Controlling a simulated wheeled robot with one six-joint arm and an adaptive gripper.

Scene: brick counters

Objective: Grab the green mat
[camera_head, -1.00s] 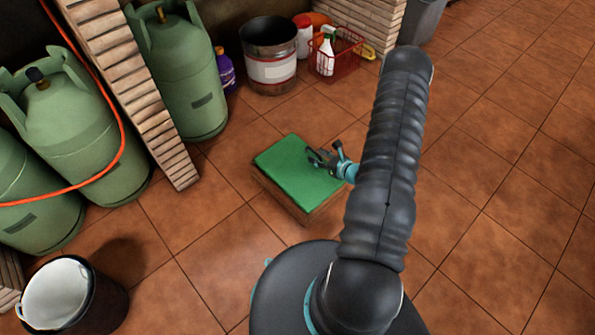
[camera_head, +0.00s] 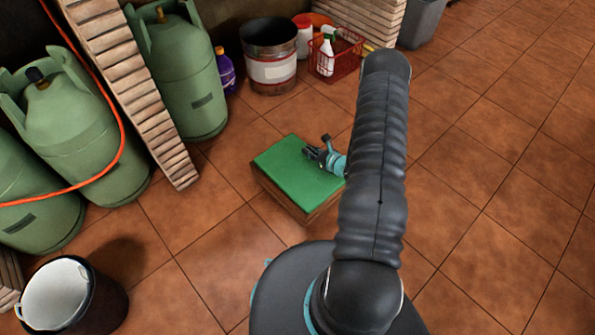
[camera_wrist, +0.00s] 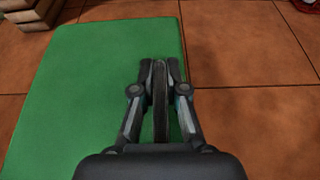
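The green mat (camera_head: 285,170) lies flat on top of a low wooden block (camera_head: 290,207) on the tiled floor. In the wrist view the mat (camera_wrist: 85,95) fills the left half, with its right edge beside my gripper. My gripper (camera_head: 309,153) is over the right part of the mat in the head view. In the wrist view my gripper (camera_wrist: 159,68) has its fingers brought together, with no green between them. I cannot tell whether the fingertips touch the mat.
Green gas cylinders (camera_head: 183,75) and a brick pillar (camera_head: 135,80) stand at the left. A metal bucket (camera_head: 271,72), a purple bottle (camera_head: 225,70) and a red basket (camera_head: 338,68) are behind. A dark bucket (camera_head: 112,303) stands front left. The right floor is clear.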

